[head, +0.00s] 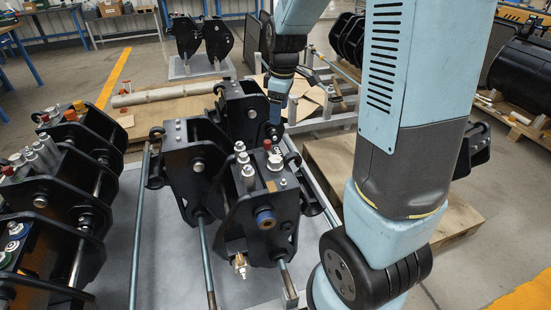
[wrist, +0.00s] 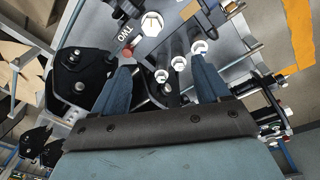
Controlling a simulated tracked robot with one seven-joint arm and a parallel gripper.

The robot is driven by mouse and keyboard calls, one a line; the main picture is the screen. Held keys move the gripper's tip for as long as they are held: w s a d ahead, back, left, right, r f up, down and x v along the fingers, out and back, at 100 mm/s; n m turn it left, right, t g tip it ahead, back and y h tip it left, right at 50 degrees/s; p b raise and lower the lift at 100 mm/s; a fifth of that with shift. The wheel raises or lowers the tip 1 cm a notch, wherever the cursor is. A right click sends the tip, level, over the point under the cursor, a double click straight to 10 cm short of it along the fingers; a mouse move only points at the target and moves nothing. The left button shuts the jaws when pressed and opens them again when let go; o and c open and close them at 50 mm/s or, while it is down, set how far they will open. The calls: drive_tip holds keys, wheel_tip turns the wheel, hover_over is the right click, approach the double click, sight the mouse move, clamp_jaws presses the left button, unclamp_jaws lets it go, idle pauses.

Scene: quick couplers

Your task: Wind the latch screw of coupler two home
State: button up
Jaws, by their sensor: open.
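Coupler two (head: 262,205) is the black block in the middle of the head view; its top plate with the label "TWO" (wrist: 124,32) shows in the wrist view. A silver hex-headed screw (wrist: 152,24) stands on that plate beside the label, also seen in the head view (head: 275,163). A brass threaded screw (head: 240,265) sticks out at the coupler's lower front. I cannot tell for sure which is the latch screw. My gripper (wrist: 162,62) is open, its blue fingers apart and apparently empty. In the head view my gripper (head: 275,130) is just behind the coupler's top, partly hidden.
A red cap (wrist: 127,53) and several silver-headed fittings (wrist: 177,64) crowd the plate near my fingers. Another black coupler (head: 190,160) stands close on the left, and a further row (head: 65,190) at the far left. Rods (head: 136,240) run along the grey bench.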

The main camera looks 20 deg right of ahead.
sight(275, 158)
drive_tip(key=w+f+n, duration=0.1)
drive_tip(key=f, duration=0.6)
drive_tip(key=w+f+n+g, duration=0.1)
drive_tip(key=w+f, duration=0.1)
drive_tip(key=f, duration=0.6)
drive_tip(key=w+f+n, duration=0.1)
drive_tip(key=f, duration=0.7)
drive_tip(key=shift+w, duration=0.3)
drive_tip(key=shift+c, duration=0.3)
